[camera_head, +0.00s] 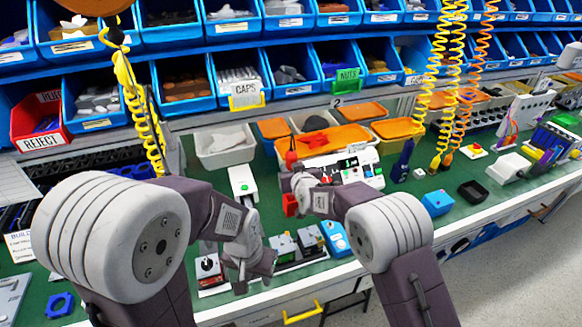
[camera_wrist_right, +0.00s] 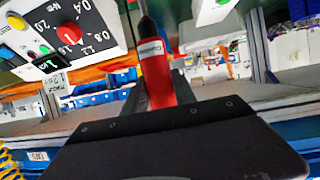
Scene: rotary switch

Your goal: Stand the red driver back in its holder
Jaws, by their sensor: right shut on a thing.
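The red driver (camera_head: 291,159) is upright above the bench, in my right gripper (camera_head: 297,187). In the right wrist view its red handle (camera_wrist_right: 156,75) with a white label and dark upper end rises between the jaws. My right gripper is shut on it. A red piece (camera_head: 290,205) shows just below that gripper; I cannot tell whether it is the handle's lower end or a holder. My left gripper (camera_head: 253,277) hangs low near the front edge, by small switch modules (camera_head: 284,248); its jaw opening is unclear. I cannot identify the driver's holder with certainty.
A white panel with dials (camera_head: 358,168) stands behind the right gripper; its red knob (camera_wrist_right: 69,33) is close in the wrist view. A dark blue tool (camera_head: 403,160) stands to the right. Coiled yellow cables (camera_head: 440,90) hang there. Green bench is free around the black tray (camera_head: 473,191).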

